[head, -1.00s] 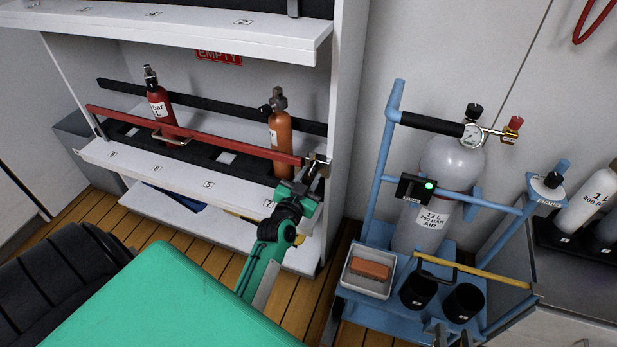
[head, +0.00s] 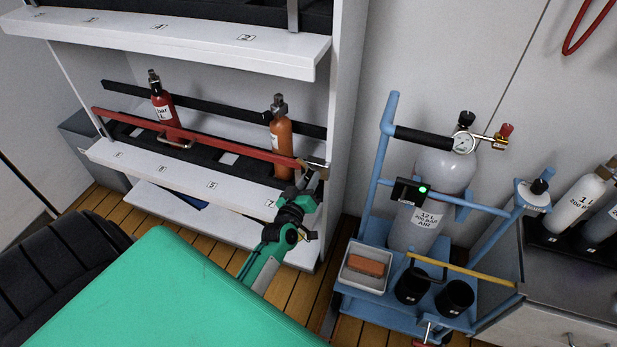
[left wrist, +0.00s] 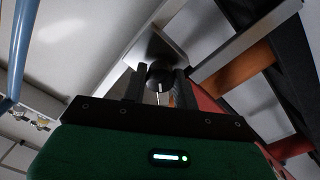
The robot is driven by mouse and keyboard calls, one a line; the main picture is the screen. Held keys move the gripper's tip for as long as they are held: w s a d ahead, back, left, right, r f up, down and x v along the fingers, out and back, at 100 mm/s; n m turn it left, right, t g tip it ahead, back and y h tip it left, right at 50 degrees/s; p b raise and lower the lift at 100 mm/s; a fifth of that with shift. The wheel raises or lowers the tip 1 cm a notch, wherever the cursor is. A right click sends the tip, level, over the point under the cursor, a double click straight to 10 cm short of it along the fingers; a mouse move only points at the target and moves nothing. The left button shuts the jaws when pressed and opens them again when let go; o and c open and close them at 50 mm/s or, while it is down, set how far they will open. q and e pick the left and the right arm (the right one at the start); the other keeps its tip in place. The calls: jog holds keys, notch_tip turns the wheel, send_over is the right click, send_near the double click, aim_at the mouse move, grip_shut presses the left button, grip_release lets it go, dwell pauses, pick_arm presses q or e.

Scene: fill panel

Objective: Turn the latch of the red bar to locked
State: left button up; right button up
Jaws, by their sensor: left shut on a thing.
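The red bar (head: 215,145) runs across the front of the lower shelf, in front of a red cylinder (head: 164,108) and an orange cylinder (head: 281,132). Its latch (head: 313,164) is at the bar's right end, by the shelf's side post. My left gripper (head: 307,188) is at the latch. In the left wrist view its two fingers (left wrist: 160,85) are shut on a dark round knob (left wrist: 160,75), in front of a pale metal plate (left wrist: 155,50). The exact angle of the latch is hard to tell. My right gripper is not clearly in view.
A blue trolley (head: 388,130) with a large grey cylinder (head: 430,190), a tray (head: 366,280) and black cups stands to the right of the shelf. A counter (head: 580,270) with white cylinders is at the far right. Wooden floor shows between shelf and trolley.

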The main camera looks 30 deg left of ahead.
pick_arm(q)
jog(key=n+p, duration=0.1)
jog(key=n, duration=0.3)
jog(key=shift+n, duration=1.2)
jog(key=shift+n+y, duration=0.3)
jog(key=shift+n, duration=0.9)
pick_arm(e)
jog(key=shift+s+d+r+g+h, duration=0.3)
jog(key=shift+s+d+g, duration=0.35)
jog(key=shift+d, duration=0.2)
jog(key=shift+s+d+r+g+h, duration=0.3)
jog(key=shift+s+d+g, duration=0.25)
jog(key=shift+s+d, duration=0.2)
jog(key=shift+d, duration=0.1)
pick_arm(q)
jog(key=o, duration=1)
jog(key=shift+c, duration=0.2)
jog(key=shift+s, duration=0.1)
